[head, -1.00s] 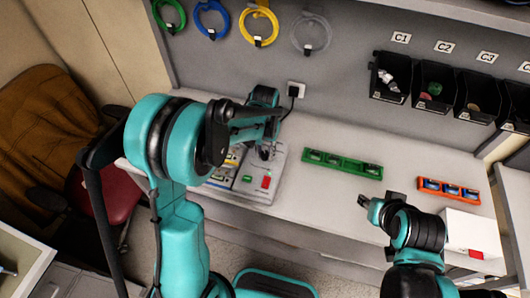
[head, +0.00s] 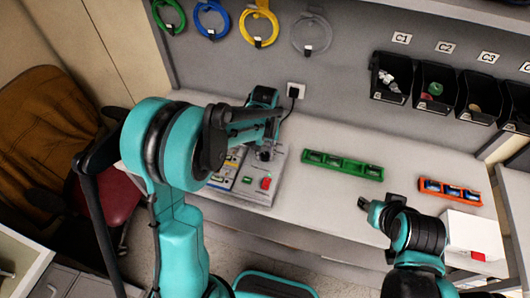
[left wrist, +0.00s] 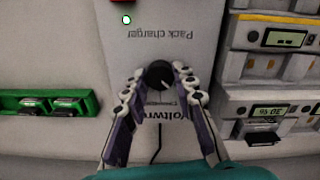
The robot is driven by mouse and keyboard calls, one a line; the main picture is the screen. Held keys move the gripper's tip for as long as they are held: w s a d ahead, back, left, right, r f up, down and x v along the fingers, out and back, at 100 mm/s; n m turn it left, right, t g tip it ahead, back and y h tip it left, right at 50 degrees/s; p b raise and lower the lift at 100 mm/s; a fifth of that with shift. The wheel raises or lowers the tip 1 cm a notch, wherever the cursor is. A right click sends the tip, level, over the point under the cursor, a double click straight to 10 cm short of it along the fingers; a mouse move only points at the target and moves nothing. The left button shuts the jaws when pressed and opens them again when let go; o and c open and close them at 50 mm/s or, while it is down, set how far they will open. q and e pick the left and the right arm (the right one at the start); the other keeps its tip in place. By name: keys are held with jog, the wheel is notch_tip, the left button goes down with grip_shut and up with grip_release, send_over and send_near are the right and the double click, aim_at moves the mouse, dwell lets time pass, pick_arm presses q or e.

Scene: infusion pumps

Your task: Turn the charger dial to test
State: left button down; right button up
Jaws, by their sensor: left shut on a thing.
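The pack charger (head: 268,183) is a light grey unit on the bench with a red button and a green indicator light. Its face also shows in the left wrist view (left wrist: 205,20), where the "Pack charger" lettering is upside down. The black round dial (left wrist: 159,73) has a pale mark pointing to the lower right of that view. My left gripper (left wrist: 160,76) is shut on the dial, one finger on each side. In the head view my left arm hides most of the grip. My right gripper (head: 369,207) is over the bench's front edge, away from the charger; its jaw opening is unclear.
A green rack (head: 342,166) lies right of the charger, an orange rack (head: 450,190) farther right near a white box (head: 474,232). Grey units with displays (left wrist: 270,38) stand close beside the charger. A plug (head: 295,91) sits in the wall socket.

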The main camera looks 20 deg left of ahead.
aim_at(265, 155)
pick_arm(q)
jog(key=c, duration=1.2)
grip_release()
notch_tip(265, 155, up, 12)
jog(key=s+a+f+m+t+b, duration=0.1)
jog(key=s+f+t+b, duration=0.2)
jog(key=s, duration=0.5)
jog(key=s+a+f+m+t+b, duration=0.1)
jog(key=s+f+t+b, duration=0.2)
jog(key=s, duration=0.6)
jog(key=shift+a+t+b, duration=0.25)
jog(key=shift+t+b, duration=0.25)
jog(key=shift+t, duration=0.1)
